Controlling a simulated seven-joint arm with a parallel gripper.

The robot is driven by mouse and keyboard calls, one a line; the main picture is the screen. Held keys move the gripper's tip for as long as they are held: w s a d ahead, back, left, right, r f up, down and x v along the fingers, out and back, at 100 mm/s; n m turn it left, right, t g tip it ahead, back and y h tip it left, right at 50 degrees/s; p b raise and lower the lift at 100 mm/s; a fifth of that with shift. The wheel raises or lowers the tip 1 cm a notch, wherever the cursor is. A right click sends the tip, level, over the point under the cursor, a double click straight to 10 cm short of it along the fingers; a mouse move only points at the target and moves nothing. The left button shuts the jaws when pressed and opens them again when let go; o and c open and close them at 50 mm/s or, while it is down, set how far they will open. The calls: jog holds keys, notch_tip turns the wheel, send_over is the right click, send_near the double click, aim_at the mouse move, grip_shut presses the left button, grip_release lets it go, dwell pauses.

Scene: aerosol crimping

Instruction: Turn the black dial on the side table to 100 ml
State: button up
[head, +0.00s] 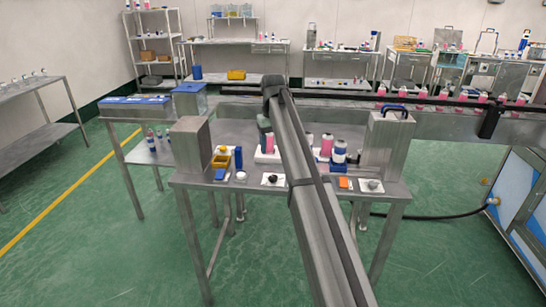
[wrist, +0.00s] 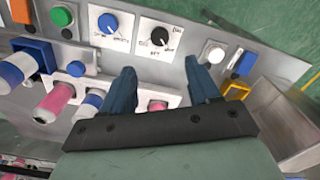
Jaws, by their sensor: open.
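The black dial (wrist: 161,39) sits on a white square plate on the steel table, with small printed marks around it that I cannot read surely. In the head view the same dial (head: 272,180) is at the table's front edge, just left of my arm. My gripper (wrist: 161,76) is open and empty, its two blue fingers apart. In the wrist view the dial lies beyond the fingertips, roughly centred between them and not touched. In the head view my gripper is largely hidden among the bottles.
Beside the dial are a blue dial (wrist: 108,24), a white button (wrist: 213,53) and a blue switch (wrist: 245,63). A green button (wrist: 62,16) stands farther left. Pink and blue-white bottles (wrist: 55,100) stand close to my fingers. A steel box (head: 190,145) bounds the table's left end.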

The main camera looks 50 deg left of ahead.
jog(key=shift+r, duration=1)
